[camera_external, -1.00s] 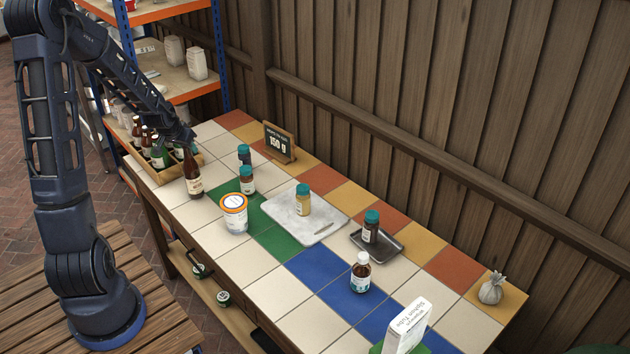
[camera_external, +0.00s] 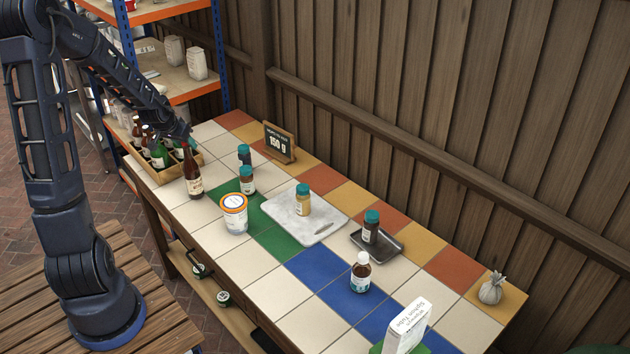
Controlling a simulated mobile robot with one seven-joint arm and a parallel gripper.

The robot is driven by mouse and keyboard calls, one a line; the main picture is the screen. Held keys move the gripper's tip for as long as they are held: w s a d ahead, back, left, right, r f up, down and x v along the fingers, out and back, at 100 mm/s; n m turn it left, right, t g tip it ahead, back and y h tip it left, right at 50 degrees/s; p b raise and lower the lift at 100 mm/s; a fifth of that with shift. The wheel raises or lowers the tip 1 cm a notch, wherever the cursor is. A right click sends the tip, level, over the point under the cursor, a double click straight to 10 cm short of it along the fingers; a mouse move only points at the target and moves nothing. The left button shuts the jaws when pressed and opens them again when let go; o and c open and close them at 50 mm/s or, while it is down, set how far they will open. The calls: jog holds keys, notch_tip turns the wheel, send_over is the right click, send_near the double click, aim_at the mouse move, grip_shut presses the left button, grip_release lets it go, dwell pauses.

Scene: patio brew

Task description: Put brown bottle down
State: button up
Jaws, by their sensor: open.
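The brown bottle (camera_external: 192,178) with a pale label stands upright on the white tiles near the table's left end, just right of a wooden crate (camera_external: 178,177). My gripper (camera_external: 183,138) is open, just above and behind the bottle's neck. Its fingers are small and partly hidden, so I cannot tell whether they touch the neck. The crate holds several brown and green bottles.
A white tub with an orange lid (camera_external: 235,214) and small teal-capped jars (camera_external: 247,180) stand right of the bottle. A white board (camera_external: 318,228) and a dark tray (camera_external: 393,248) lie farther right. A 150 g sign (camera_external: 279,142) stands behind.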

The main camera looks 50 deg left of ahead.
jog(key=v, duration=0.9)
dwell(0.3)
jog(key=s+d+r+m, duration=0.1)
jog(key=d+r, duration=0.2)
jog(key=d, duration=0.4)
jog(key=s+d+r+m+g, duration=0.1)
jog(key=d+r, duration=0.2)
jog(key=d, duration=0.5)
jog(key=s+d+r+m, duration=0.1)
jog(key=d+r, duration=0.2)
jog(key=d, duration=0.4)
jog(key=s+d+r+m+h, duration=0.1)
jog(key=s+d+r, duration=0.2)
jog(key=s+d, duration=0.3)
jog(key=s+d+r+m+h, duration=0.1)
jog(key=s+d+r, duration=0.2)
jog(key=s+d, duration=0.3)
jog(key=s, duration=0.3)
jog(key=shift+s+d+h, duration=0.3)
jog(key=shift+h, duration=0.1)
